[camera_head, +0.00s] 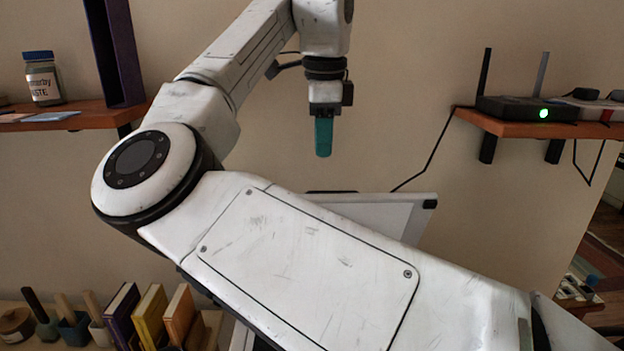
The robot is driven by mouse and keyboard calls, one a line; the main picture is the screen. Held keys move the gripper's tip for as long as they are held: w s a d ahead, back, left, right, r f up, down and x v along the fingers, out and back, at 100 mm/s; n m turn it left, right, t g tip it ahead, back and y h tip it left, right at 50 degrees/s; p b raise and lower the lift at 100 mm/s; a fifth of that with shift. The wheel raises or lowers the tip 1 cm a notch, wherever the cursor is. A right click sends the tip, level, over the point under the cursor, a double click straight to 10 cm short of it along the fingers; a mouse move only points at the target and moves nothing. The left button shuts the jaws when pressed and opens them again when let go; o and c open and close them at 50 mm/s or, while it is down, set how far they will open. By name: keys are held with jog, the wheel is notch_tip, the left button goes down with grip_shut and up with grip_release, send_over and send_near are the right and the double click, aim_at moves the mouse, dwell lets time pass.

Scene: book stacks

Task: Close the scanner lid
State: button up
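The scanner lid (385,212) shows as a white panel standing raised and tilted behind my arm. It has a pale inner face and a dark block at its upper right corner. My arm's large white link hides its lower part and most of the scanner body. My gripper (323,138) points down above the lid's top edge, apart from it in the picture. Its teal fingertips overlap from this side, so I cannot tell whether they are open or shut. I see nothing held below them.
A left shelf (75,122) holds a jar (42,78) and a tall dark purple upright object (113,50). A right shelf (535,129) carries a router (525,108) with a trailing cable. Books (152,315) and small pots stand at the lower left.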

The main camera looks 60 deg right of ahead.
jog(key=f, duration=0.6)
jog(key=d+f+p, duration=0.1)
jog(key=f, duration=0.2)
jog(key=shift+w+f, duration=0.1)
jog(key=shift+w, duration=0.15)
grip_shut()
